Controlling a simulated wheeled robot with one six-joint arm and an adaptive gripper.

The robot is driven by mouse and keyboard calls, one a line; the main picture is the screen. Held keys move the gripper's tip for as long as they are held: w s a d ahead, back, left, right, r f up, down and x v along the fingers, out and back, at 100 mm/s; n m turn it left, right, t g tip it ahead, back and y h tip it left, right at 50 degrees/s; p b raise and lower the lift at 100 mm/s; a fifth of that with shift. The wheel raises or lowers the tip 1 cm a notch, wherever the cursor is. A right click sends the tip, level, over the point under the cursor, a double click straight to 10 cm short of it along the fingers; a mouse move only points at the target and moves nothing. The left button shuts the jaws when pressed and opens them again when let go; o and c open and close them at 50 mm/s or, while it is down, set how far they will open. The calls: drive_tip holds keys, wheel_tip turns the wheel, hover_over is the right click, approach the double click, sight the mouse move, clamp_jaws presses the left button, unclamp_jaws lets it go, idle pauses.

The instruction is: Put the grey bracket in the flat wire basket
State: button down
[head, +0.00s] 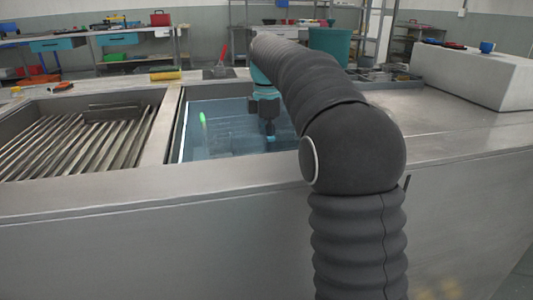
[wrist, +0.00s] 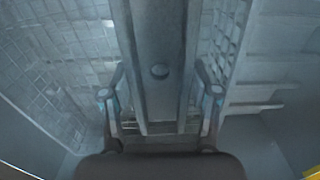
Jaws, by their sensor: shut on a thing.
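The grey bracket (wrist: 158,98) is a long channel-like piece with a round dark spot, running up the middle of the wrist view. My gripper (wrist: 160,98) is shut on it, one finger on each side. In the head view my gripper (head: 269,133) points down into the water-filled tank; the bracket cannot be made out there. Wire mesh (wrist: 65,75) lies left of the bracket in the wrist view, and more mesh (wrist: 228,30) lies to its right. I cannot tell which mesh is the flat wire basket, or whether the bracket touches either.
The tank (head: 172,128) has a raised steel rim, with a slatted drain bay (head: 80,140) to its left. A bright green object (head: 202,118) shows at the tank's left side. A white block (head: 475,75) stands at the right; the counter before it is clear.

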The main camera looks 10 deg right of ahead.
drive_tip(key=shift+a+f+b, duration=0.1)
drive_tip(key=shift+f+b, duration=0.25)
drive_tip(key=shift+f, duration=1.15)
drive_tip(key=shift+f, duration=0.1)
drive_tip(key=shift+c, duration=1.3)
unclamp_jaws()
wheel_tip(320, 180, up, 12)
drive_tip(key=p, duration=0.3)
drive_tip(key=shift+p, duration=0.35)
